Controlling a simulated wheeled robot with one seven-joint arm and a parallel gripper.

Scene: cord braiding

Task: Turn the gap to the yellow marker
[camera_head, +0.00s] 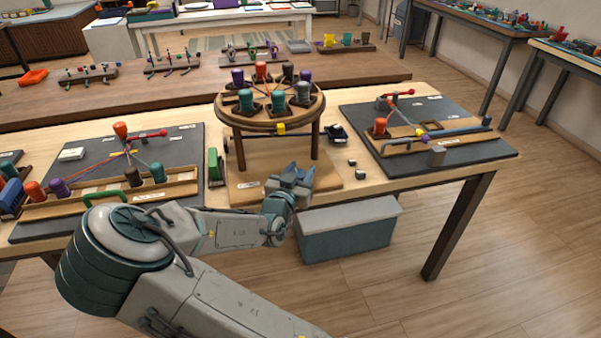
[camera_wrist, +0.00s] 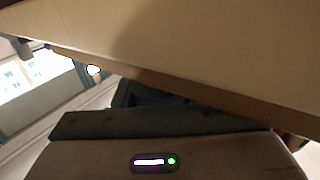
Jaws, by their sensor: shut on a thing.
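The round braiding stand (camera_head: 223,117) is in the middle of the table in the head view. It has a wooden disc on legs over a base board (camera_head: 243,189). Teal, purple, orange and brown bobbins stand around the disc. The yellow marker (camera_head: 281,129) is at the disc's front edge, under the teal bobbins. My gripper (camera_head: 297,174) is low at the front right of the stand, below the disc. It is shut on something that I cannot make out. The gap among the bobbins is not clear to me. In the wrist view a wooden edge (camera_wrist: 190,87) crosses close by.
A board with bobbins and cords (camera_head: 110,190) lies left, another (camera_head: 450,145) right. A green block (camera_head: 213,168) stands left of the stand's base. Small dark blocks (camera_head: 352,162) lie to its right. A grey-lidded bin (camera_head: 347,235) stands below the table's front edge.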

